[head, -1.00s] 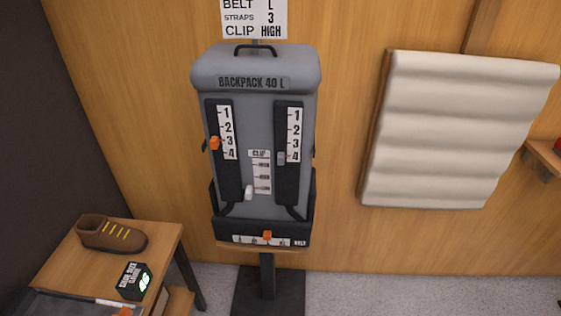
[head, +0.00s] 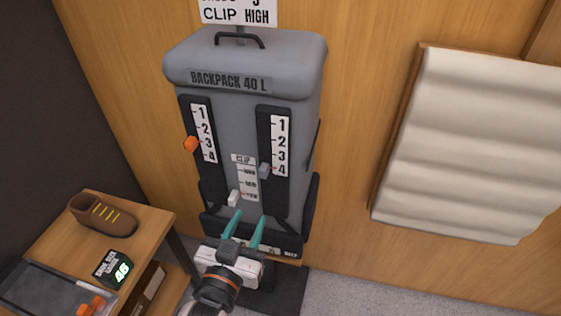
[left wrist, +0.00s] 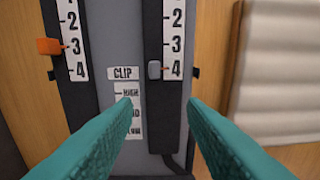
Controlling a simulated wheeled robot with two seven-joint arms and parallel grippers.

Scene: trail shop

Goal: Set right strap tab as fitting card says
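The backpack (head: 228,125) stands upright on a stand, with a numbered scale on each strap. The right strap tab (head: 264,171) is grey and sits at 4; it also shows in the left wrist view (left wrist: 154,70). The left strap tab (head: 190,144) is orange and sits at about 3. The fitting card (head: 238,12) above is cut off by the top edge, with CLIP HIGH readable. My left gripper (head: 248,216) has teal fingers, open and empty, in front of the lower backpack, below the grey tab. The fingers frame the lower scales in the left wrist view (left wrist: 160,105).
The white clip slider (head: 233,198) is near the low end of its scale. The belt tab is hidden behind my left gripper. A wooden table (head: 150,210) with a brown shoe (head: 103,215) stands at left. A cream padded panel (head: 468,145) hangs at right.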

